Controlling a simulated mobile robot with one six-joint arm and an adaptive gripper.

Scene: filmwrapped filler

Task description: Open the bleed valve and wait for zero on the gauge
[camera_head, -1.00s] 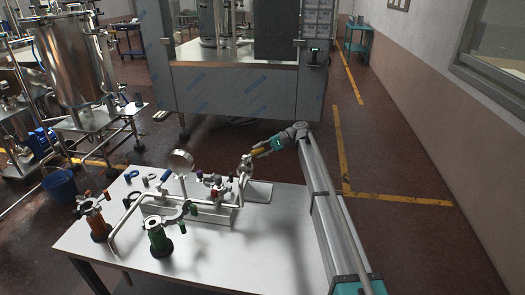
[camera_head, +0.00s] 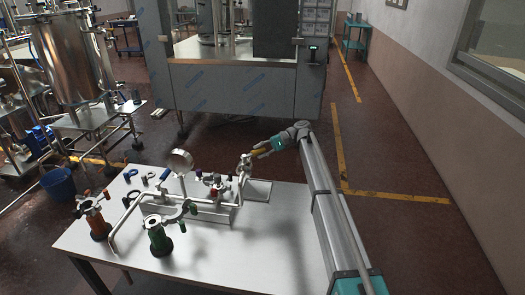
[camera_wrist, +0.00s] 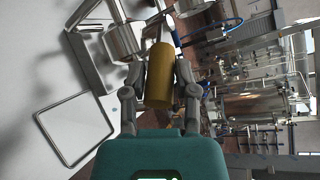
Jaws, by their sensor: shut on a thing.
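My gripper (camera_head: 261,150) is shut on a yellow cylindrical handle (camera_wrist: 160,75), with one finger on each side of it in the wrist view. The handle is at the right end of a metal pipe assembly (camera_head: 222,203) on the table, beside a silver fitting (camera_head: 244,166). I cannot tell whether this handle belongs to the bleed valve. A round gauge (camera_head: 181,160) stands upright on the pipe; its reading is too small to make out. A small red part (camera_head: 213,192) sits in the middle of the pipework.
The white table (camera_head: 260,245) is bare at the front and right. Orange (camera_head: 97,224) and green (camera_head: 160,240) fittings stand at its left and front. Small blue and dark clamps lie at the back left. A large wrapped machine (camera_head: 240,90) stands behind.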

